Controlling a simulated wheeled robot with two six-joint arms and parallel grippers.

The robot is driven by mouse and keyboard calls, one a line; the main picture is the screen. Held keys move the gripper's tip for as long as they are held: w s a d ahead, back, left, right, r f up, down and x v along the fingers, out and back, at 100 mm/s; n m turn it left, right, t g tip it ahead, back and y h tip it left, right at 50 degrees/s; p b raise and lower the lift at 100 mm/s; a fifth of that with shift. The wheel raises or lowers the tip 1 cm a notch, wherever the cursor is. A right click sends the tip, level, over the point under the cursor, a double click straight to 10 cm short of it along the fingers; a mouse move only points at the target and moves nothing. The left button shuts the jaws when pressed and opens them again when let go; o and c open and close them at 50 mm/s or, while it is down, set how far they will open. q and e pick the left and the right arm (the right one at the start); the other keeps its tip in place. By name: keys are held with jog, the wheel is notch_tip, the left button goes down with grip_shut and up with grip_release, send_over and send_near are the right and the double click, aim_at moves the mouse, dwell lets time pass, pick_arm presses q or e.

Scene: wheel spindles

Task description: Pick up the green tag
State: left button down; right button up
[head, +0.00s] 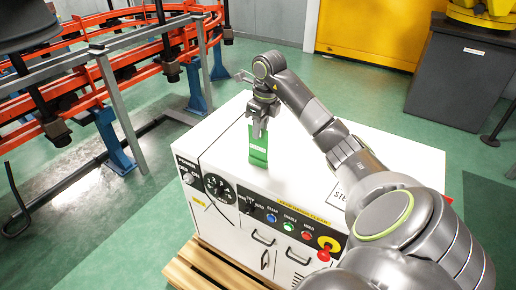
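The green tag (258,153) is upright over the white top of the control cabinet (215,150), with a pale label band across it. My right gripper (260,131) points down at the tag's upper end, and its fingers appear closed on it. The fingers hide part of the tag's top. I cannot tell whether the tag's lower edge touches the cabinet top. My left gripper is not in view.
The cabinet's front has knobs, coloured buttons and a red emergency stop (323,254). It stands on a wooden pallet (205,266). Orange rails (90,85) with grey posts are at the left. A dark grey cabinet (462,80) stands at the back right. The cabinet top around the tag is clear.

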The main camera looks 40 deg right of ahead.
aim_at(258, 147)
jog(key=f, duration=0.3)
jog(key=f+p, duration=0.1)
jog(key=shift+w+a+f, duration=0.1)
jog(key=shift+w+f, duration=0.15)
jog(key=shift+w, duration=0.15)
grip_shut()
